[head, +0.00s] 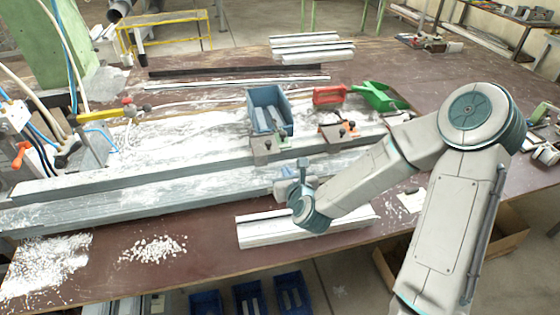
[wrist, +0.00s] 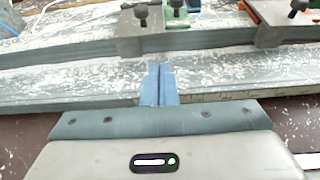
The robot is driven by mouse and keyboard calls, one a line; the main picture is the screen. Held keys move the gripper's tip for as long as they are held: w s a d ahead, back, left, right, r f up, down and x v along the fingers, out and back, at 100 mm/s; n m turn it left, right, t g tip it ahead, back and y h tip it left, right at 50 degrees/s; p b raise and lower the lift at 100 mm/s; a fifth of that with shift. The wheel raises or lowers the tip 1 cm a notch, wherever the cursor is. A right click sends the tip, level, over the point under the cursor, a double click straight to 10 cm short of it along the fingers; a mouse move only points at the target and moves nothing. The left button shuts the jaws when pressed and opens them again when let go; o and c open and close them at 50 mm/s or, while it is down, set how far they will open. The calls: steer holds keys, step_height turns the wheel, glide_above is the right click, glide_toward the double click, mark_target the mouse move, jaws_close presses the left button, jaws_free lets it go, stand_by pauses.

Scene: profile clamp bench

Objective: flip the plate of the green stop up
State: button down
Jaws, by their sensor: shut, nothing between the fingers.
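The green stop (wrist: 176,18) is at the top of the wrist view, with a dark knob on it. Beside it on the left is a grey block with another dark knob (wrist: 141,12). In the head view the stop's green part (head: 283,139) is small, at the front of the blue bin; I cannot tell how its plate lies. My gripper (wrist: 158,68) has its two blue fingers together, empty, pointing at the long grey profile. The fingertips are apart from the stop, on its near side. In the head view my wrist hides part of the profile.
A blue bin (head: 268,108) stands right behind the stop. A second stop with an orange part (head: 351,129) is to the right. A white profile (head: 262,232) lies at the bench's front edge.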

steer(key=p, duration=0.2)
glide_toward(264, 146)
steer(key=w+f, duration=0.1)
steer(key=w+d+f, duration=0.1)
steer(key=f, duration=0.1)
steer(key=w+d+f, duration=0.1)
steer(key=w, duration=0.1)
steer(key=shift+d+f, duration=0.15)
steer(key=shift+f, duration=0.2)
steer(key=shift+w+r, duration=0.1)
steer(key=shift+w, duration=0.05)
